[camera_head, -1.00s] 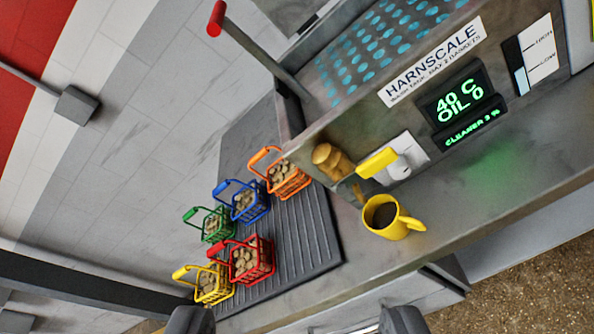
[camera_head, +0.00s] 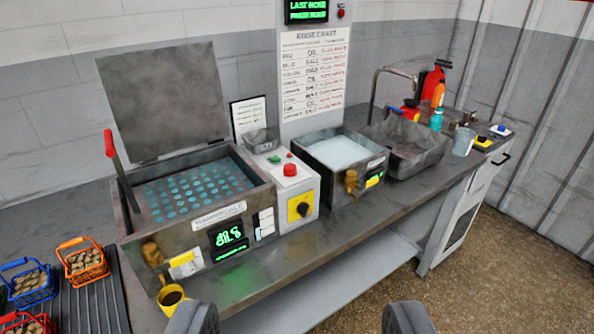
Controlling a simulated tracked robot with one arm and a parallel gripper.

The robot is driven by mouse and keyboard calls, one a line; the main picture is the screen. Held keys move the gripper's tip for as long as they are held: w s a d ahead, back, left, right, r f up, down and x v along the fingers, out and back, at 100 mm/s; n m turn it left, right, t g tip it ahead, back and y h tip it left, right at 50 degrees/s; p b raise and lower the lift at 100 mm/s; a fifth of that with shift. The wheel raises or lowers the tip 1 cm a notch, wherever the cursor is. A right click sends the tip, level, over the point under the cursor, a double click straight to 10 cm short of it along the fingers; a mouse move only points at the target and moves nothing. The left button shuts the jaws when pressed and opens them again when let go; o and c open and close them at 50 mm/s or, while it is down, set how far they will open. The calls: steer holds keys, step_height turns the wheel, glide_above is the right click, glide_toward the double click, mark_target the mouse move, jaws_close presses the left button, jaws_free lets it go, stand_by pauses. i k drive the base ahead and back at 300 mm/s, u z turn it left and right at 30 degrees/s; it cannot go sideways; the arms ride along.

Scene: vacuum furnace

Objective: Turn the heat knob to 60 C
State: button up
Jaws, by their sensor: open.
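The Harnscale tank (camera_head: 165,240) stands left of centre with its lid raised. A green display (camera_head: 228,235) on its front is now too small to read surely; earlier it read 40 C. Left of the display, a yellow handle (camera_head: 185,259) sits on a white plate. Right of the tank, a grey control box carries a black knob (camera_head: 303,209) on a yellow plate. No label shows which one is the heat knob. My gripper (camera_head: 300,318) is open and empty at the bottom edge, in front of the bench and apart from both.
A yellow mug (camera_head: 171,297) stands by the tank's front. Baskets of parts, including an orange one (camera_head: 84,262), stand on a ribbed mat at left. A second tank (camera_head: 345,165), a sink (camera_head: 405,145) and bottles are to the right. The floor in front is clear.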

mark_target(290, 170)
steer(key=u, duration=0.2)
steer(key=i, duration=1.6)
steer(key=z, duration=0.25)
